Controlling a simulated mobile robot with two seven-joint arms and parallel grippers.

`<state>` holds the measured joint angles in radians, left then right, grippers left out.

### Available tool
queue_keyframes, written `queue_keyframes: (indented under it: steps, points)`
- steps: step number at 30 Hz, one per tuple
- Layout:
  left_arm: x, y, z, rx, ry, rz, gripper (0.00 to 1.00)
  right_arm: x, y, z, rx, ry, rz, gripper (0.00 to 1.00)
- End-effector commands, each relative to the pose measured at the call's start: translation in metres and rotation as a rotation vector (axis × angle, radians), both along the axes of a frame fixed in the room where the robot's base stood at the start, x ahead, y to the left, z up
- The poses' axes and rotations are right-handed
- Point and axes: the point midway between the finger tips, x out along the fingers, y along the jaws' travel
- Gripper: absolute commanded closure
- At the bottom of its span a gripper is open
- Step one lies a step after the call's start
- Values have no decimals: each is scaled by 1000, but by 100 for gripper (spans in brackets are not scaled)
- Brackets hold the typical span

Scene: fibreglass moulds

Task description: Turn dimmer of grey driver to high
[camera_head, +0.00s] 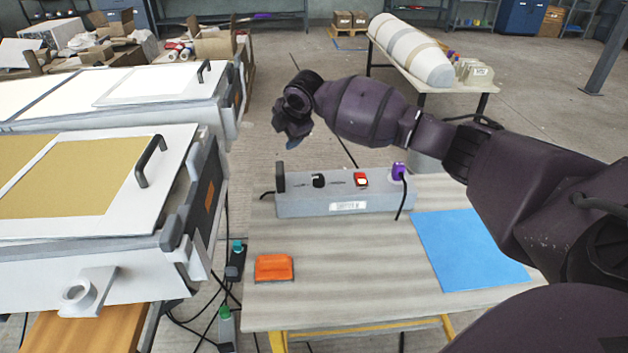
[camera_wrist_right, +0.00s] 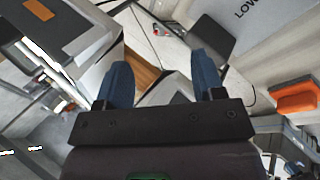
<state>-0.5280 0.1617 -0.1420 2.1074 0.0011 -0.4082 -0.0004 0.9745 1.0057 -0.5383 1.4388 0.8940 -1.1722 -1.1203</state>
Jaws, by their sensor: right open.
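The grey driver (camera_head: 335,206) is a long box on the table's back part, with a white label on its front. A dark upright piece (camera_head: 280,177) stands at its left end, with a black knob (camera_head: 318,180) and a red switch (camera_head: 361,179) further right. My right gripper (camera_head: 296,146) is above and behind the driver's left end. In the wrist view its blue fingers (camera_wrist_right: 162,80) are apart with nothing between them. Beyond the right finger is a dark flat piece (camera_wrist_right: 208,38) by a grey face (camera_wrist_right: 265,35) lettered "LOW". The dimmer's setting is unclear. My left gripper is not seen.
A purple plug (camera_head: 398,171) with a black cable is at the driver's right end. An orange block (camera_head: 274,268) and a blue sheet (camera_head: 470,248) lie on the table (camera_head: 340,290). A white bench with a black handle (camera_head: 150,160) stands left; cables hang between.

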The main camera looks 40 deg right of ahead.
Motion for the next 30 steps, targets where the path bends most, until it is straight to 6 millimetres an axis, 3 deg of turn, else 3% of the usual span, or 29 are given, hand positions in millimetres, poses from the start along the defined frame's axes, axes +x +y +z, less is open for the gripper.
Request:
queue_keyframes:
  steps: [3, 9, 15, 22, 30]
  points:
    - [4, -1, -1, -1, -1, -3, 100, -12, -29, -6, -104, 180, 135, 38]
    - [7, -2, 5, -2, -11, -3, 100, -44, -50, -14, -175, 426, 435, 38]
    - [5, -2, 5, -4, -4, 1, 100, -63, -53, -18, -197, 533, 670, 38]
    - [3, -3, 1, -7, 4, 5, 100, -67, -53, -25, -209, 554, 753, 38]
    - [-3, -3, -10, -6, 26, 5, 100, -67, -53, -69, -208, 559, 753, 38]
